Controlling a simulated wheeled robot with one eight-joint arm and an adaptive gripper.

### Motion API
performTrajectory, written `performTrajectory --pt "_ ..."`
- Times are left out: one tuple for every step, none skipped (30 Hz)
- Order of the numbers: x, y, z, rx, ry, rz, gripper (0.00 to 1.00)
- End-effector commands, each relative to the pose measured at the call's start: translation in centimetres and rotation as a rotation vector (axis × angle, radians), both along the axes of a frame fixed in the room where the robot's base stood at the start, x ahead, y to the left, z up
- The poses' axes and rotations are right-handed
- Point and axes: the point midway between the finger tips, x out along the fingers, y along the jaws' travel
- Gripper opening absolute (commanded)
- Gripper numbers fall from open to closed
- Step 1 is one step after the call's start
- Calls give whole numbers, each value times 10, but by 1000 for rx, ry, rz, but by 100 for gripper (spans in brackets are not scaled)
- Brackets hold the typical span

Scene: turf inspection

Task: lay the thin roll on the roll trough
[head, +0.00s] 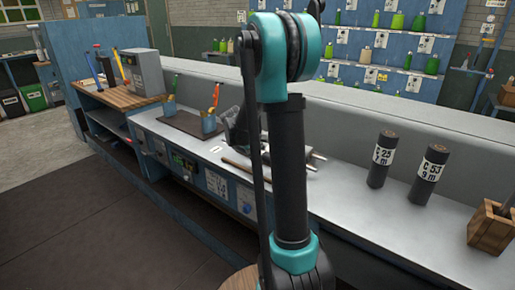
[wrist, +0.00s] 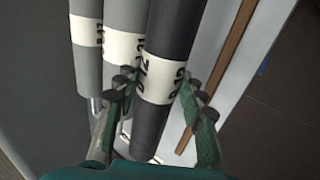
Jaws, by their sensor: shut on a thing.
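In the wrist view my gripper (wrist: 155,86) has its green-padded fingers on both sides of a dark roll (wrist: 170,40) with a white printed label, and is shut on it. Two lighter grey rolls (wrist: 88,35) (wrist: 122,25) with white labels lie beside it on the left. In the head view my gripper is mostly hidden behind my arm, low over the bench. Grey roll ends (head: 308,158) show to the right of my arm. I cannot make out the roll trough for certain, nor whether the held roll is clear of the bench.
Two dark labelled rolls (head: 382,160) (head: 430,176) stand upright on the grey bench (head: 345,207). A wooden box (head: 488,228) is at the right edge. Tool cups (head: 209,122) stand on a dark mat left of my arm. A brown rod (wrist: 220,65) lies beside the rolls.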

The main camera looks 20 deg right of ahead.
Motion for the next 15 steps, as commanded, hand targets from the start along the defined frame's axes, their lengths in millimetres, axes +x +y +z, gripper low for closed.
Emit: performTrajectory --pt "0 0 -4 -1 -1 0 0" --pt "0 0 -7 -1 -1 0 0" --pt "0 0 -10 -1 -1 0 0" --pt "0 0 -13 -1 -1 0 0" --pt "0 0 -16 -1 -1 0 0" --pt "0 0 -19 -1 -1 0 0" --pt "0 0 -22 -1 -1 0 0" --pt "0 0 -24 -1 -1 0 0" --pt "0 0 -27 -1 -1 0 0" --pt "0 0 -30 -1 -1 0 0" --pt "0 0 -32 -1 -1 0 0" --pt "0 0 -35 -1 -1 0 0" --pt "0 0 -37 -1 -1 0 0" --pt "0 0 -38 -1 -1 0 0" --pt "0 0 -41 -1 -1 0 0"
